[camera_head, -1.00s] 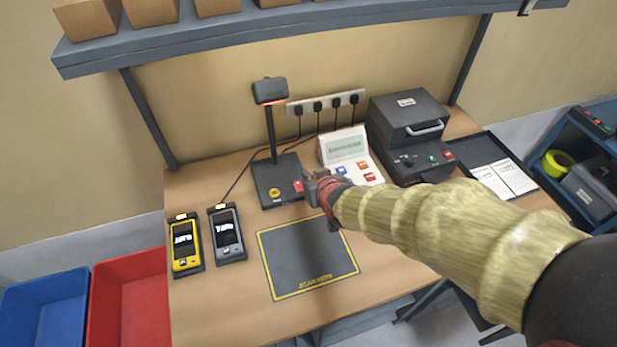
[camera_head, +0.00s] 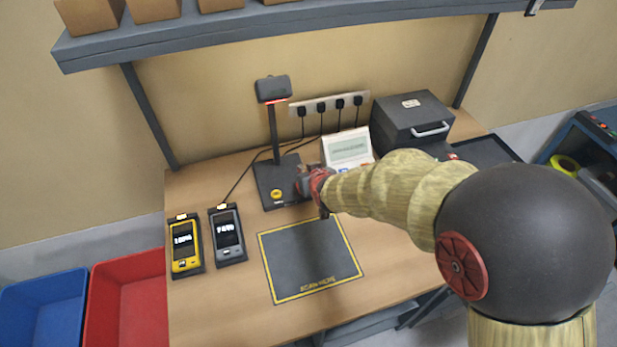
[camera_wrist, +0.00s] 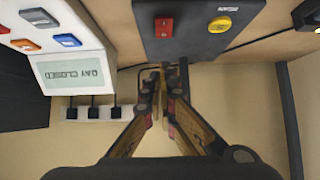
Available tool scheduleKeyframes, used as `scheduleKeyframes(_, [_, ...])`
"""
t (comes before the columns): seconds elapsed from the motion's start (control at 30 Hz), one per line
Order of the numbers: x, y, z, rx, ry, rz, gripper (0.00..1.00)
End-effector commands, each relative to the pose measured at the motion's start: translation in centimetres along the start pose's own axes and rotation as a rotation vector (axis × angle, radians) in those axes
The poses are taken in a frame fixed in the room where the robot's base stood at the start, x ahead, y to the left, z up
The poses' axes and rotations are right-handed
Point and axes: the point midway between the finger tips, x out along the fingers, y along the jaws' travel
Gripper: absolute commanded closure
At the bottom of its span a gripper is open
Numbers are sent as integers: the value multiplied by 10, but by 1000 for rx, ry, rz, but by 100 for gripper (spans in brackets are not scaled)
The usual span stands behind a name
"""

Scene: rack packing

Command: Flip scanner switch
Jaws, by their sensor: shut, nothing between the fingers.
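The scanner stand (camera_head: 273,140) rises from a dark base (camera_head: 266,178) on the table, with a red-lit head on top. In the wrist view the base (camera_wrist: 188,50) carries a red switch (camera_wrist: 165,27) and a round yellow button (camera_wrist: 219,24). My gripper (camera_head: 306,187) is over the right side of the base and hides the switch in the head view. In the wrist view my gripper (camera_wrist: 163,72) is shut and empty, its tips close to the switch. I cannot tell whether they touch it.
A white display unit (camera_head: 346,147) with coloured buttons stands right of the scanner; its screen reads "DAY CLOSED" in the wrist view. A dark printer (camera_head: 408,118) is beyond it. Two handhelds (camera_head: 184,245) stand at left. A scan mat (camera_head: 310,262) lies in front.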

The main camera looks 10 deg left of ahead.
Motion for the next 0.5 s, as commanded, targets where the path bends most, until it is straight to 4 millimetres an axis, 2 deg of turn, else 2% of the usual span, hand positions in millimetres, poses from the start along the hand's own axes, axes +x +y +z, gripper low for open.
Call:
scheduleKeyframes(0.03, [11, 0, 2, 0, -2, 0, 100])
scheduleKeyframes(0.2, [27, 0, 20, 1, -2, 0, 100])
scheduleKeyframes(0.5, [37, 0, 28, 0, 0, 0, 100])
